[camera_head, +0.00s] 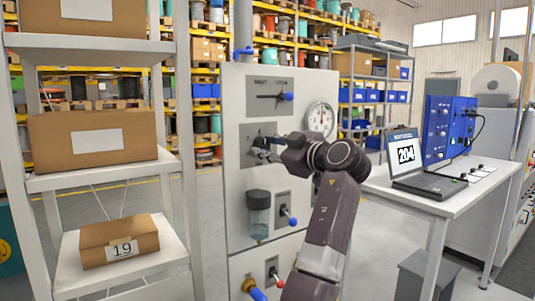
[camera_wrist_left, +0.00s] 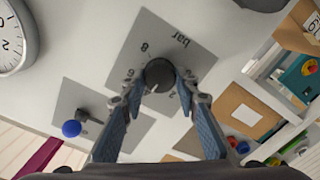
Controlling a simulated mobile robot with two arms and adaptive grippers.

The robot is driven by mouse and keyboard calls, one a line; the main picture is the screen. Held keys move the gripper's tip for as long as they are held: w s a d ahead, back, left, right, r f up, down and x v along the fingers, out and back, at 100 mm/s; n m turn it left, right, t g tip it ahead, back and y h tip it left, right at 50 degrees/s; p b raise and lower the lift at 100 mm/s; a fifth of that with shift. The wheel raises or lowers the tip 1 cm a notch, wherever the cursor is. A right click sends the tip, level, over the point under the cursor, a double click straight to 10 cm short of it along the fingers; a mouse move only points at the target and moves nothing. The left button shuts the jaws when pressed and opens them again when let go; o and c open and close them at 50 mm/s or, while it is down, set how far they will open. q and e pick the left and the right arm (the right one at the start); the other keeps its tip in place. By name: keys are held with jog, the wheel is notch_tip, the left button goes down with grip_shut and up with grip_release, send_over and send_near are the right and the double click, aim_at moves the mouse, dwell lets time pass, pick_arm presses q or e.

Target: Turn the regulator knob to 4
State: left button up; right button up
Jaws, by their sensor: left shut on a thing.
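The regulator knob (camera_wrist_left: 159,75) is dark and round, on a grey plate (camera_wrist_left: 186,58) marked "bar" with an 8, a 6 and a 2 legible in the left wrist view. A pale mark shows on the knob's face, but I cannot tell exactly which number it points to; no 4 is legible. My left gripper (camera_wrist_left: 158,86) is shut on the knob, one blue-padded finger on each side. In the head view my left gripper (camera_head: 264,152) reaches the panel's middle plate and partly hides the knob. My right gripper is not in view.
A round gauge (camera_head: 320,118) sits right of the knob. A blue-tipped lever (camera_head: 287,97) is above; a filter bowl (camera_head: 258,214) and another lever (camera_head: 292,221) are below. White shelves with boxes (camera_head: 119,240) stand left; a table with a laptop (camera_head: 430,178) stands right.

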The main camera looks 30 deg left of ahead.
pick_arm(q)
jog(key=shift+n, duration=0.4)
jog(key=o, duration=1.1)
jog(key=v, duration=1.2)
